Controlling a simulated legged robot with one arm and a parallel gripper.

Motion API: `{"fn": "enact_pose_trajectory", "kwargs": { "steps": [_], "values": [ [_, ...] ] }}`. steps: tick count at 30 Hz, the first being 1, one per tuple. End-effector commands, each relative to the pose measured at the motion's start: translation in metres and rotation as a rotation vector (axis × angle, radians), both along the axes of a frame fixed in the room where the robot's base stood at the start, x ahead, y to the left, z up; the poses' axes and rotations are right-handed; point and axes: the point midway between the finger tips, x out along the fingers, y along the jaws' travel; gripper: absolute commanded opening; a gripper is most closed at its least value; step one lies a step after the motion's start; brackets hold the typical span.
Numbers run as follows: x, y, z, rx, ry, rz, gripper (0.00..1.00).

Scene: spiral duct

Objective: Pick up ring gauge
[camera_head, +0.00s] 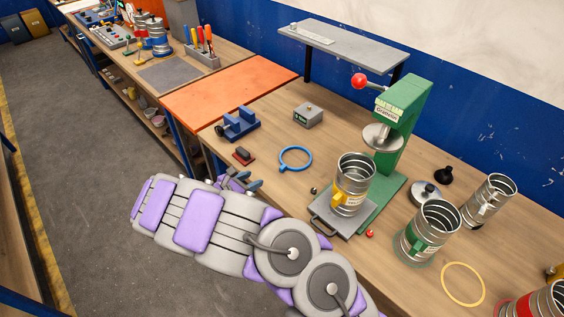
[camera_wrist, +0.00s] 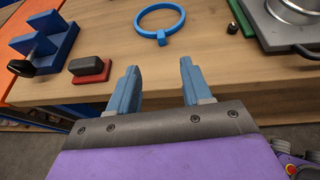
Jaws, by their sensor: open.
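The ring gauge is a blue ring (camera_head: 295,157) with a small tab. It lies flat on the wooden bench, left of the green press. In the wrist view the blue ring (camera_wrist: 160,20) lies ahead of my gripper, its tab toward me. My gripper (camera_wrist: 157,82) is open and empty, its two blue fingers apart at the bench's front edge. In the head view my gripper (camera_head: 243,181) is at the bench edge, lower left of the ring, partly hidden by my arm. The fingers are apart from the ring.
A red-and-black block (camera_wrist: 90,69) and a blue fixture (camera_wrist: 45,42) sit left of the ring. A green press (camera_head: 397,120) holds a metal duct (camera_head: 352,172) on a grey plate. A grey box (camera_head: 308,115) stands behind the ring. A yellow ring (camera_head: 463,284) lies far right.

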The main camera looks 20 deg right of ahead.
Motion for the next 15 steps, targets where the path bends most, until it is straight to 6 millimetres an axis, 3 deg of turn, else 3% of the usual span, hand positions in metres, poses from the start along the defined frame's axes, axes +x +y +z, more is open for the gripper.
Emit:
{"fn": "enact_pose_trajectory", "kwargs": {
  "steps": [5, 15],
  "values": [
    [0.007, -0.010, -0.012, -0.005, 0.014, 0.012, 0.49],
    [0.035, -0.065, -0.037, -0.004, 0.011, 0.009, 0.49]
  ]
}}
